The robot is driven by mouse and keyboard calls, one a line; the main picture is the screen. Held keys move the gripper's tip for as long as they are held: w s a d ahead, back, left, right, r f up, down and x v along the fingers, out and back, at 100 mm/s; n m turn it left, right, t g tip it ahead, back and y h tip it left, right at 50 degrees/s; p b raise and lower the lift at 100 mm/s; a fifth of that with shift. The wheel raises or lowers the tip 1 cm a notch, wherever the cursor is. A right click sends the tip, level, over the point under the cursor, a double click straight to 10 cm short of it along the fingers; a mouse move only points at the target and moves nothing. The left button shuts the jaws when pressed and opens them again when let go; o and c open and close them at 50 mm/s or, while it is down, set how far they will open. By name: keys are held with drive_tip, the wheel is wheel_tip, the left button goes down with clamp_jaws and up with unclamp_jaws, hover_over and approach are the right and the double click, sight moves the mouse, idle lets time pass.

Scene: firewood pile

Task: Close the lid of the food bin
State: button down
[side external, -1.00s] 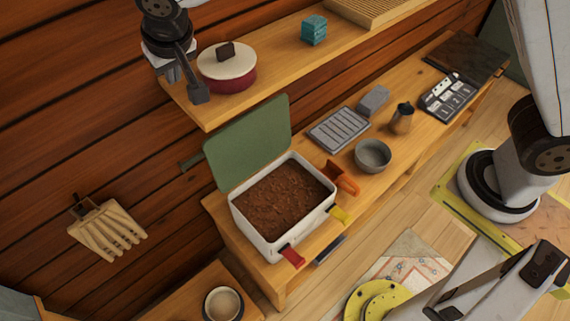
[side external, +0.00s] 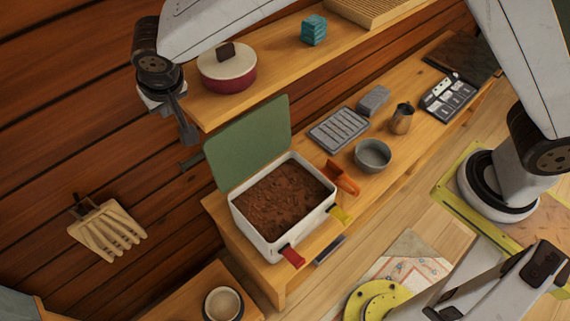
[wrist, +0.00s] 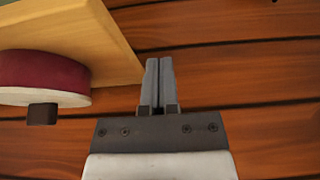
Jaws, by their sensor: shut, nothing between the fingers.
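The food bin (side external: 262,248) is a white box full of brown matter, standing on the wooden bench. Its green lid (side external: 248,142) stands open, tilted up at the back of the bin on the wall side. The bin and lid are out of the wrist view.
A shelf (side external: 215,113) with a red pot (side external: 228,78) and a teal block (side external: 314,30) is close to the right of my gripper. A wooden rack (side external: 108,230) hangs on the wall.

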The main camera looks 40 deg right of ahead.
drive_tip(key=x, duration=1.9)
drive_tip(key=shift+s+f, duration=0.15)
drive_tip(key=shift+s, duration=0.8)
drive_tip(key=shift+s+f, duration=0.1)
drive_tip(key=shift+s, duration=0.8)
drive_tip(key=shift+s, duration=0.1)
drive_tip(key=shift+s+r, duration=0.1)
drive_tip(key=shift+s, duration=0.35)
